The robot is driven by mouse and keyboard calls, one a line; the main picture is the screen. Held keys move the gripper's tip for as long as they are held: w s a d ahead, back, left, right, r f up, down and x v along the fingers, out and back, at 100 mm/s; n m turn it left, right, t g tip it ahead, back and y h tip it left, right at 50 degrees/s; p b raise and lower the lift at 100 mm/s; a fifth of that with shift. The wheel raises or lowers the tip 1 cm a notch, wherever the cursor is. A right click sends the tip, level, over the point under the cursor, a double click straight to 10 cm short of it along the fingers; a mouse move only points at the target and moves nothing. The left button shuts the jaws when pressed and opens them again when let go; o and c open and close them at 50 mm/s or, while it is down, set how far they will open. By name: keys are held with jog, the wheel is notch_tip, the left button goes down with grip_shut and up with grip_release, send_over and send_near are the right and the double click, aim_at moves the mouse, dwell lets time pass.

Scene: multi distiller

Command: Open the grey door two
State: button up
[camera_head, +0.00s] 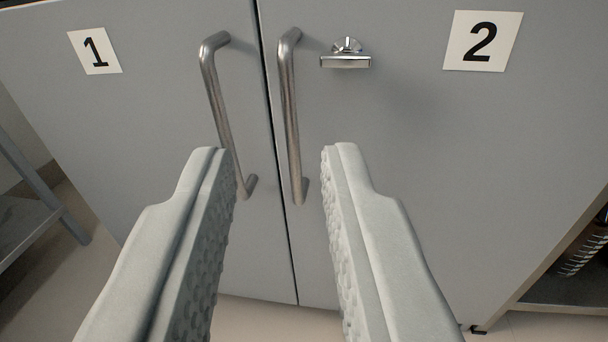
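The grey door two (430,190) is the right-hand door of a grey cabinet, marked with a white "2" label (482,41). It looks shut against its neighbour. Its metal bar handle (289,115) runs vertically along its left edge. A small metal latch or lock (346,55) sits to the right of the handle's top. My gripper (278,165) is open in front of the doors. The lower ends of both door handles appear between its two fingers in the picture. I see no finger touching door two's handle, and the depth gap is hard to tell.
Grey door one (150,130), with a "1" label (95,51) and its own bar handle (222,110), stands directly left. A metal shelf or table frame (35,190) is at the far left. An open shelf (565,285) is at the lower right. Pale floor shows below.

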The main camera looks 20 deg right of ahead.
send_near(290, 109)
jog(key=x, duration=1)
jog(key=shift+w, duration=0.3)
jog(key=shift+c, duration=0.5)
grip_shut()
jog(key=shift+d, duration=0.1)
